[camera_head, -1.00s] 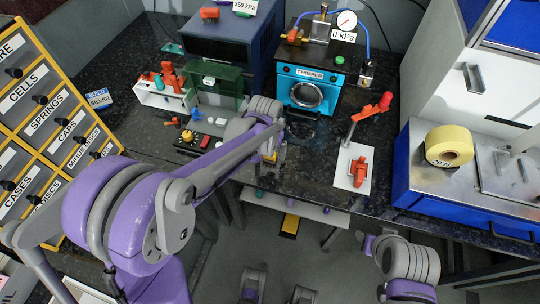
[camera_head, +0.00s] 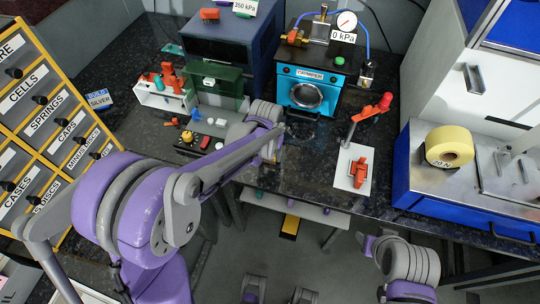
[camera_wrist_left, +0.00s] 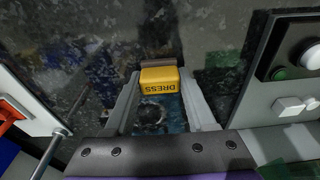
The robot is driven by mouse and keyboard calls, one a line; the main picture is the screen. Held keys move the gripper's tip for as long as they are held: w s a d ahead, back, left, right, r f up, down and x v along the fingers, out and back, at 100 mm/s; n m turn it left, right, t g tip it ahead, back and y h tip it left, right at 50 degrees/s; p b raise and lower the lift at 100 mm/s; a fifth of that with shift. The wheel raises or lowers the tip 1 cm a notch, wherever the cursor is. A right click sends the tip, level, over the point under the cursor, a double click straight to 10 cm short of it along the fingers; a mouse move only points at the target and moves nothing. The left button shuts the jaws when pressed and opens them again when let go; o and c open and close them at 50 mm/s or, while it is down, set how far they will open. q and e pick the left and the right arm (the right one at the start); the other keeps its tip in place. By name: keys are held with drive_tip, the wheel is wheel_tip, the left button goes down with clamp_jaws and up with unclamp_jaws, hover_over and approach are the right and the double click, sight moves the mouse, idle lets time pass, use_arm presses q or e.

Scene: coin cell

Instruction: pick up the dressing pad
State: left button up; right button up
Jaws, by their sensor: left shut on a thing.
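The dressing pad (camera_wrist_left: 160,80) is a small yellow block marked DRESS with a brown-grey edge at its far end. In the left wrist view it sits between the two grey fingertips of my left gripper (camera_wrist_left: 160,74), which is shut on it. Dark speckled countertop shows around it; I cannot tell how far above the counter it is. In the head view my left gripper (camera_head: 272,154) is near the counter's front edge, in front of the blue crimper (camera_head: 311,88), and my arm mostly hides the pad.
A red-button panel (camera_head: 203,141) lies left of my left gripper. Labelled drawers (camera_head: 45,125) are at far left; a yellow tape roll (camera_head: 449,146) sits on the blue cabinet at right.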

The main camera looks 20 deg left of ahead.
use_arm(q)
wheel_tip(320, 180, up, 10)
drive_tip(key=shift+r+p, duration=0.1)
drive_tip(key=shift+p, duration=0.3)
